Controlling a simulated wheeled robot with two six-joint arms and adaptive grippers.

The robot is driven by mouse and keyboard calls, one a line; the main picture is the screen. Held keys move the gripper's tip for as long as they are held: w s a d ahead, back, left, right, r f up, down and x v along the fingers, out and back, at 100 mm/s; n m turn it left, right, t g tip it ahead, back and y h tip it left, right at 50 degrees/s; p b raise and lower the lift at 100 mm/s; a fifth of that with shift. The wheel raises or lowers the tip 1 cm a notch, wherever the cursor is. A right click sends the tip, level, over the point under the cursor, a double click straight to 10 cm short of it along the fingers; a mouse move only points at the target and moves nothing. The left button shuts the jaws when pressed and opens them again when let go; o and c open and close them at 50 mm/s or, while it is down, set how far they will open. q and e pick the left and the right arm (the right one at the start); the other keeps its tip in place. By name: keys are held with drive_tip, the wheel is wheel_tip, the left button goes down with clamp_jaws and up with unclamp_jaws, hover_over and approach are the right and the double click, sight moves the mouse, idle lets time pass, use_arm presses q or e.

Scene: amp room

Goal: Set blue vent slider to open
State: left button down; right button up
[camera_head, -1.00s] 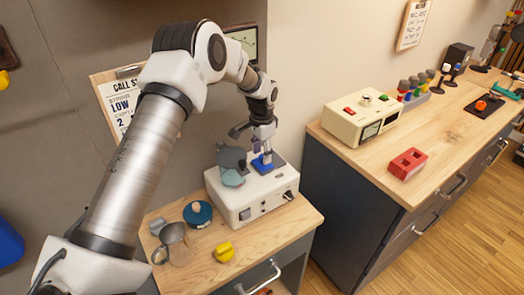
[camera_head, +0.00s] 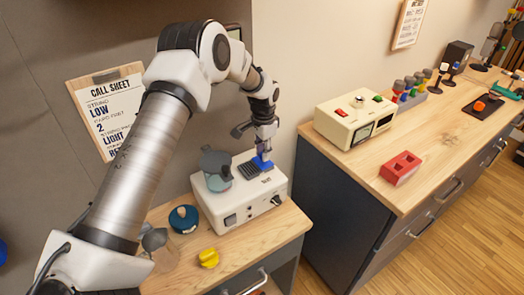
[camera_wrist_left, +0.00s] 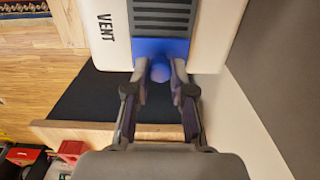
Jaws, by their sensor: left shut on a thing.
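The white amp box (camera_head: 245,208) stands on the small wooden cabinet. The blue vent slider (camera_head: 263,163) is at the right end of the dark slotted grille (camera_head: 249,171) on the box top. My left gripper (camera_head: 263,150) points down at the slider. In the left wrist view the gripper (camera_wrist_left: 160,76) is shut on the round knob of the blue slider (camera_wrist_left: 160,48), with a finger on each side. The dark grille (camera_wrist_left: 165,14) lies bare beyond the slider, next to the printed word VENT. My right gripper is not in view.
A teal pot with a dark lid (camera_head: 216,170) sits on the left of the box.

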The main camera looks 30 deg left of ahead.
use_arm(q)
drive_tip(key=shift+w+d+f, duration=0.1)
drive_tip(key=shift+w+d, duration=0.1)
drive_tip(key=shift+w, duration=0.2)
drive_tip(key=shift+s+a, duration=0.2)
drive_tip(key=shift+s, duration=0.05)
drive_tip(key=c, duration=1.2)
unclamp_jaws()
drive_tip(key=shift+s, duration=0.1)
drive_tip(key=shift+o, duration=1.1)
drive_tip(key=shift+w+d, duration=0.2)
drive_tip(key=shift+a+r, duration=0.15)
drive_tip(key=shift+r, duration=0.25)
wheel_tip(320, 180, up, 11)
drive_tip(key=shift+r, duration=0.2)
